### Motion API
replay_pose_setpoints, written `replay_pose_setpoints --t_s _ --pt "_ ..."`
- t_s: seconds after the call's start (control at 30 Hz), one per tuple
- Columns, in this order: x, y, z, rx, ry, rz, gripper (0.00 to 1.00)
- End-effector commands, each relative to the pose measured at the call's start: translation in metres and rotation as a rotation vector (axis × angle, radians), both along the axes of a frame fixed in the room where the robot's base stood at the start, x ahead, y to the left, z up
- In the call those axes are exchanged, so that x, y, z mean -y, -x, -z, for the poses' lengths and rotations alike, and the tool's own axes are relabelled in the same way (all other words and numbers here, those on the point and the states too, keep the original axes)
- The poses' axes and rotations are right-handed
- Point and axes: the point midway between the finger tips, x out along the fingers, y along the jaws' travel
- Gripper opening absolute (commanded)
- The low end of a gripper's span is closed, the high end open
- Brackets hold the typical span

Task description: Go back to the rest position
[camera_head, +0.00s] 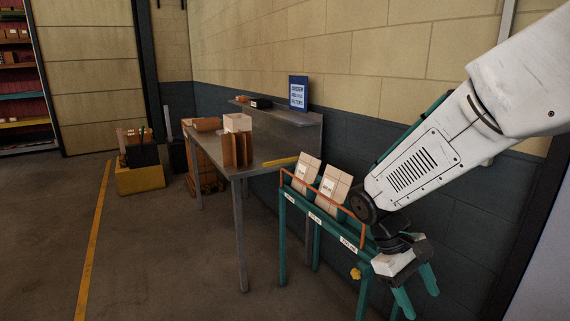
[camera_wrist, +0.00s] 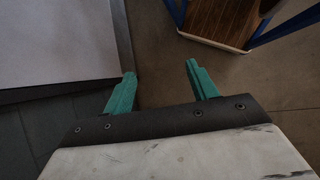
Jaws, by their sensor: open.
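My gripper (camera_head: 417,298) hangs at the lower right of the head view, at the end of my white arm. Its teal fingers point down and stand apart with nothing between them. In the wrist view my gripper (camera_wrist: 162,82) is also open and empty, with bare floor beyond the fingertips. The gripper appears in front of the right end of a teal rack (camera_head: 318,214). I cannot tell whether it touches the rack.
The rack holds cartons (camera_head: 333,186). A metal table (camera_head: 243,168) with a cardboard divider (camera_head: 238,150) stands beyond it. A yellow bin (camera_head: 140,179) is at the far left. The wrist view shows a wooden object (camera_wrist: 222,20) near blue bars. Open floor (camera_head: 160,260) lies left.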

Motion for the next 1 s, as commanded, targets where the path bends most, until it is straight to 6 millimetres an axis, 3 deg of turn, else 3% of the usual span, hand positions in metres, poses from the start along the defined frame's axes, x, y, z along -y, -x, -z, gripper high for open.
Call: replay_pose_setpoints --t_s 0.03,0.2,0.6,0.83,1.0 --pt "0.001 0.015 -0.014 0.041 -0.033 0.051 0.58" --pt "-0.001 0.062 -0.043 0.16 -0.14 0.208 0.58" --pt "-0.003 0.15 -0.088 0.447 -0.35 0.431 0.58" --pt "0.005 0.164 -0.109 0.581 -0.376 0.45 0.58" --pt "0.007 0.165 -0.113 0.602 -0.376 0.46 0.58"
